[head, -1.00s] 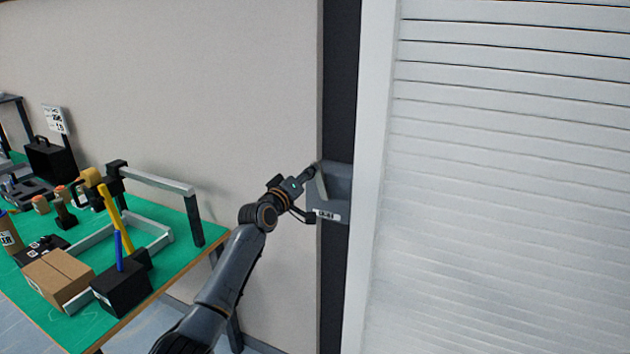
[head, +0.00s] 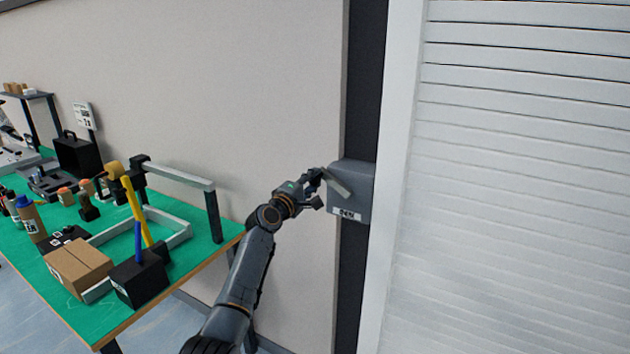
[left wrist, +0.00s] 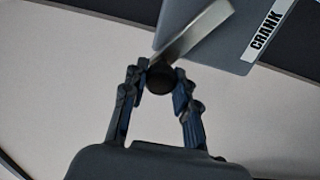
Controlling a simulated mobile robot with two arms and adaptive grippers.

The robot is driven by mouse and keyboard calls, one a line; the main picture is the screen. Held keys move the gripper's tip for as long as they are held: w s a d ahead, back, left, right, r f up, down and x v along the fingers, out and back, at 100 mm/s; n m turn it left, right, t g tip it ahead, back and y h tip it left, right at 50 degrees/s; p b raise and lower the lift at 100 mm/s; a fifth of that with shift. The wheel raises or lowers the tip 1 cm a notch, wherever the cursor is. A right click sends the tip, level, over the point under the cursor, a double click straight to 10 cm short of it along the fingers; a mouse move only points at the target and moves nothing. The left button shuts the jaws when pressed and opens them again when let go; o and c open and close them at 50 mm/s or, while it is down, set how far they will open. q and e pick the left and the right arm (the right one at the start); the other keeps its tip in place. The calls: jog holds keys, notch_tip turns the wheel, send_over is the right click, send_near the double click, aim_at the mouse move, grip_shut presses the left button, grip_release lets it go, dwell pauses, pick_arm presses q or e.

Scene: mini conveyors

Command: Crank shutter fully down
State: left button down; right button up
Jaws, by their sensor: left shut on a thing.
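The white slatted shutter (head: 530,190) fills the right of the head view, its slats showing from the top to the bottom of the picture. The grey crank box (head: 354,190) is on the dark post left of the shutter frame. It also shows in the left wrist view, with a label reading CRANK (left wrist: 268,32). A flat metal crank arm (left wrist: 200,35) runs from the box to a round black knob (left wrist: 160,77). My left gripper (head: 318,188) is shut on the knob, its fingers on both sides of it in the left wrist view. My right gripper is not in view.
A green-topped workbench (head: 75,300) stands at the left with a cardboard box (head: 80,268), a black holder (head: 140,280) with blue and yellow handles, and other tools. A plain beige wall (head: 250,90) lies behind my arm. Floor shows at the lower left.

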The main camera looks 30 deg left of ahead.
pick_arm(q)
jog(key=shift+f, duration=0.25)
dwell(0.3)
jog(key=c, duration=1)
grip_release()
jog(key=shift+a, duration=0.1)
jog(key=shift+s, duration=0.1)
jog(key=s, duration=1.1)
jog(key=shift+s+a+f, duration=0.15)
jog(key=shift+s+f, duration=0.1)
jog(key=shift+s, duration=0.15)
